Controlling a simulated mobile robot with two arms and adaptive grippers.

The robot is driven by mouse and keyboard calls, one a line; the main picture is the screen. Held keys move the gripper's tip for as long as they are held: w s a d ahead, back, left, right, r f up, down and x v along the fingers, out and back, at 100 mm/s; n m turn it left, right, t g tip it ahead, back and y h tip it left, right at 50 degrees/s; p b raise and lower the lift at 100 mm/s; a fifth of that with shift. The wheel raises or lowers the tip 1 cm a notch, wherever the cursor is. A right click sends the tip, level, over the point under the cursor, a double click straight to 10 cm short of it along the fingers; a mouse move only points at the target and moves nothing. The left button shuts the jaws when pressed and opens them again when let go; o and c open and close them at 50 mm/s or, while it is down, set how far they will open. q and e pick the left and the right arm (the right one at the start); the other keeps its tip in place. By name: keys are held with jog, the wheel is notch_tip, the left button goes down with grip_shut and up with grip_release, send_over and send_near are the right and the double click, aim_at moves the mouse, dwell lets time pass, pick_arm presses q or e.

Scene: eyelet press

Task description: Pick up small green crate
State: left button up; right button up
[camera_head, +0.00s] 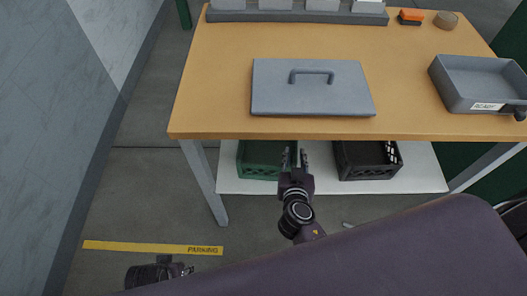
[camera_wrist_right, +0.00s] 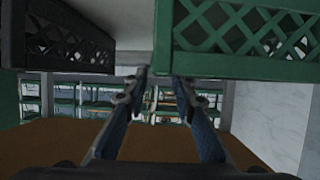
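The small green crate (camera_head: 258,160) sits on the white lower shelf under the table, its upper part hidden by the tabletop. My right gripper (camera_head: 294,154) is open and empty at the crate's right side, in front of the shelf gap. In the right wrist view the green crate's lattice wall (camera_wrist_right: 250,32) fills the upper right. The open fingertips (camera_wrist_right: 160,76) lie near its left corner; I cannot tell whether one touches it. A dark part at the lower left of the head view looks like my left gripper (camera_head: 160,271); its fingers are unclear.
A black crate (camera_head: 366,160) sits on the same shelf (camera_head: 320,181), right of my gripper. The wooden tabletop (camera_head: 215,95) overhangs both crates. It holds a grey lid (camera_head: 312,92) and a grey tray (camera_head: 482,82). A table leg (camera_head: 204,182) stands left of the green crate.

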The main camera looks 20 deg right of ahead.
aim_at(296, 143)
jog(key=x, duration=0.8)
jog(key=shift+s+d+f, duration=0.1)
jog(key=shift+s+d, duration=0.05)
jog(key=shift+d, duration=0.05)
grip_shut()
